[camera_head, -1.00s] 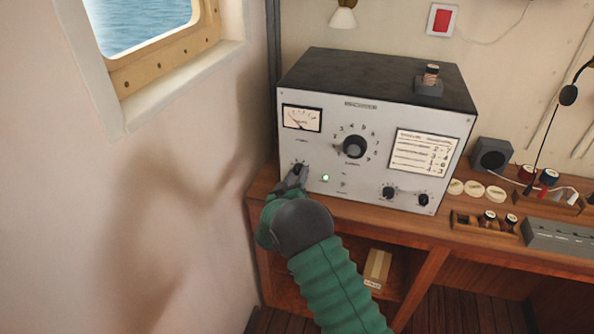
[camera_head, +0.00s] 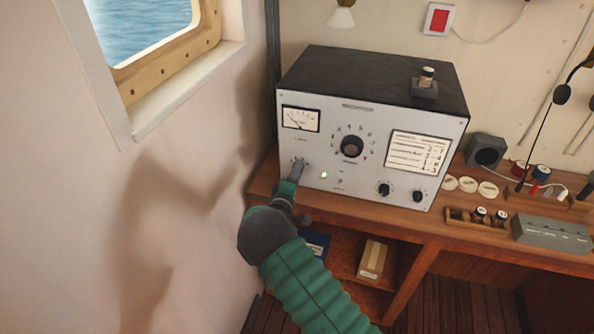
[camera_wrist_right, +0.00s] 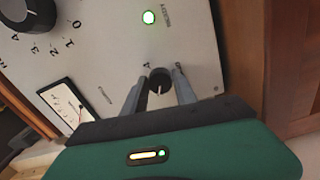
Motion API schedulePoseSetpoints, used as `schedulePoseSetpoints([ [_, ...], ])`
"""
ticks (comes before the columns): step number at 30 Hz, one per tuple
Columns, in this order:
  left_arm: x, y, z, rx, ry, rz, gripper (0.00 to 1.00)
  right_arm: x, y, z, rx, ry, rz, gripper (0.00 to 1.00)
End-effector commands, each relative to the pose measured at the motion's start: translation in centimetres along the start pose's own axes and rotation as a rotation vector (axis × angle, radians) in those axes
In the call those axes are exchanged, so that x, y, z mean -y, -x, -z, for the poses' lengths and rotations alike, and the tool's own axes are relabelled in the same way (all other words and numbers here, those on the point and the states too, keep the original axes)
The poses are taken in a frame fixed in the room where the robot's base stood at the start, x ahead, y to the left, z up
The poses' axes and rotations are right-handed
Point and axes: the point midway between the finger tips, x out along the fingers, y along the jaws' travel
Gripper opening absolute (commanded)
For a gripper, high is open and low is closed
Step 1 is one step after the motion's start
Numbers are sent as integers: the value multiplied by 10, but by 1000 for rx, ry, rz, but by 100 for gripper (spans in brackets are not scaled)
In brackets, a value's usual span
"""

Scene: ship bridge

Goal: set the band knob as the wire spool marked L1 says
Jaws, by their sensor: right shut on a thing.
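A grey radio set (camera_head: 330,185) with a black top stands on the wooden desk. Its large middle dial knob (camera_head: 351,147) has numbers around it. In the right wrist view, my right gripper's fingers (camera_wrist_right: 160,88) are shut on this small black knob (camera_wrist_right: 160,76), one on each side. One wire spool (camera_head: 427,75) stands on a grey block on the radio. Two more spools (camera_head: 480,213) sit in a wooden tray. Spool markings are too small to read. My left gripper is out of view.
A card with handwritten lines (camera_head: 417,152) is on the radio front. Two other small knobs (camera_head: 384,189) are at its lower right. A green lamp (camera_head: 323,174) is lit. Pale discs (camera_head: 468,184), a speaker (camera_head: 486,152) and a microphone stand to the right. The wall is close on the left.

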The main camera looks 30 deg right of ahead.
Motion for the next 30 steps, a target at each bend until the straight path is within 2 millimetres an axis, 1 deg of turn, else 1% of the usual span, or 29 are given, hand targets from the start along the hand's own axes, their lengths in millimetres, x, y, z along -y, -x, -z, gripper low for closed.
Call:
schedulePoseSetpoints([
  [1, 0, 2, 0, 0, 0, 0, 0, 0, 1, 3, -6, 27, 3, 0],
  [9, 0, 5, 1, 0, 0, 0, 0, 1, 1, 3, -7, 134, 4, 0],
  [26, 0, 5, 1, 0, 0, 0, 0, 3, 1, 3, -6, 164, 7, 0],
  [27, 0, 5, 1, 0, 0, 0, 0, 3, 1, 3, -6, 164, 7, 37],
  [30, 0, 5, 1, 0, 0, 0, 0, 2, 1, 2, -5, 163, 5, 51],
])
